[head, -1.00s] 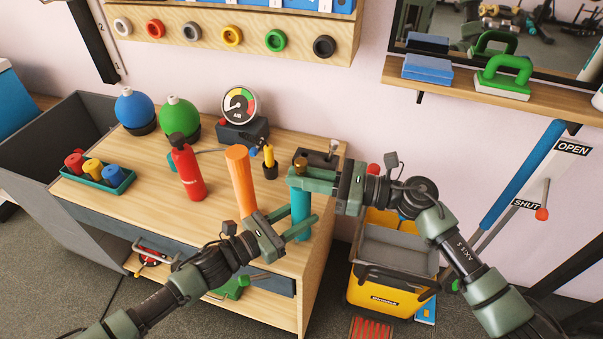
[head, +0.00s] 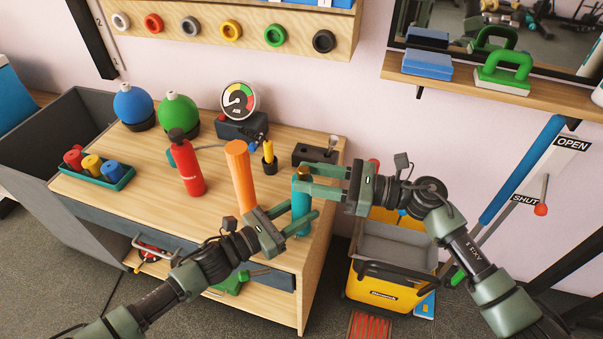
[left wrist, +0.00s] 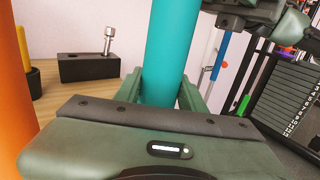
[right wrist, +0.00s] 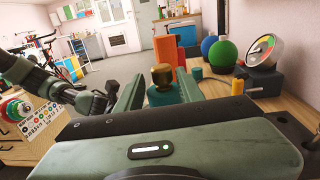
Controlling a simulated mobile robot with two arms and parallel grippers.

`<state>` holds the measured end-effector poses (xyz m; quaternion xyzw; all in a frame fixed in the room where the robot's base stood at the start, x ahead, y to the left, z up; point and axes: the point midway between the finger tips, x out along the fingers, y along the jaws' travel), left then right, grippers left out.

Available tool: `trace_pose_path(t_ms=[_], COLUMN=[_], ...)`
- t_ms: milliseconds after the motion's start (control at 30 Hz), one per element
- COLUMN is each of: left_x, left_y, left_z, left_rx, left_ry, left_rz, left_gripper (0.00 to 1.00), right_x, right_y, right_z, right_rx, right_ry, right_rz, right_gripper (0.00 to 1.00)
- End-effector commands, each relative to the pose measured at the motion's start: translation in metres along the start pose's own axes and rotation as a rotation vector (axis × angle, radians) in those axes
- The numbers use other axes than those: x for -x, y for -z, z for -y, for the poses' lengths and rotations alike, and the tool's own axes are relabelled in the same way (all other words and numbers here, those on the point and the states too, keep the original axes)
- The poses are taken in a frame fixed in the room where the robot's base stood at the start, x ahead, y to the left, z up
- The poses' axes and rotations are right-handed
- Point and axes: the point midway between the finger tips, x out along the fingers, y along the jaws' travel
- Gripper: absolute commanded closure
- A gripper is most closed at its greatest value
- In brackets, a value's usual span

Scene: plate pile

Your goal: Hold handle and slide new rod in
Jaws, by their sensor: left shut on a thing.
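A teal cylindrical handle (head: 301,222) with a brass cap (head: 303,172) stands upright near the bench's right end. My left gripper (head: 303,209) is shut around it; the left wrist view shows the teal body (left wrist: 168,50) between the fingers. My right gripper (head: 298,179) is level with the handle's top, its fingers spread. In the right wrist view the brass cap (right wrist: 162,77) shows between the fingers with gaps beside it. A black block (head: 312,155) behind holds a shiny metal rod (left wrist: 108,38) standing up. The inside of the handle is hidden.
An orange cylinder (head: 239,168) stands close left of the handle. A red bottle (head: 187,168), small yellow tool in a black cup (head: 269,163) and air gauge (head: 239,100) are on the bench. A yellow bin (head: 382,288) stands on the floor to the right.

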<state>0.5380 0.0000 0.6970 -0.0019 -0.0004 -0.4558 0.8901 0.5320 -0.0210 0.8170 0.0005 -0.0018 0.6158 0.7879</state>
Motion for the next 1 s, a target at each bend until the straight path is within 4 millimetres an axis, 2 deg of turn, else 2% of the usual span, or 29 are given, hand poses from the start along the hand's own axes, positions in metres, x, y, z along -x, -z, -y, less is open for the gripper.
trace_pose_path(t_ms=[33, 200, 400, 600, 967, 1000], left_x=[0.001, 0.002, 0.002, 0.002, 0.002, 0.002], left_y=[-0.001, 0.000, 0.001, 0.002, 0.003, 0.003], left_z=[-0.004, -0.006, -0.005, -0.004, -0.003, -0.003], left_rx=[0.001, 0.001, -0.002, -0.003, -0.002, -0.002], left_ry=[-0.006, -0.009, -0.009, -0.008, -0.006, -0.006], left_rz=[0.000, -0.002, -0.004, -0.005, -0.007, -0.007], left_gripper=[1.00, 1.00, 1.00, 1.00, 1.00, 0.54], right_x=[0.015, 0.054, 0.086, 0.099, 0.099, 0.099], right_y=[0.007, 0.007, 0.003, 0.001, 0.000, 0.000], right_z=[0.002, 0.003, 0.003, 0.003, 0.003, 0.003], right_rx=[-0.006, -0.005, -0.003, 0.000, 0.001, 0.001], right_ry=[0.009, 0.013, 0.012, 0.010, 0.010, 0.010], right_rz=[-0.016, -0.016, -0.008, -0.003, -0.001, -0.001], right_gripper=[0.63, 0.63, 0.63, 0.63, 0.63, 0.63])
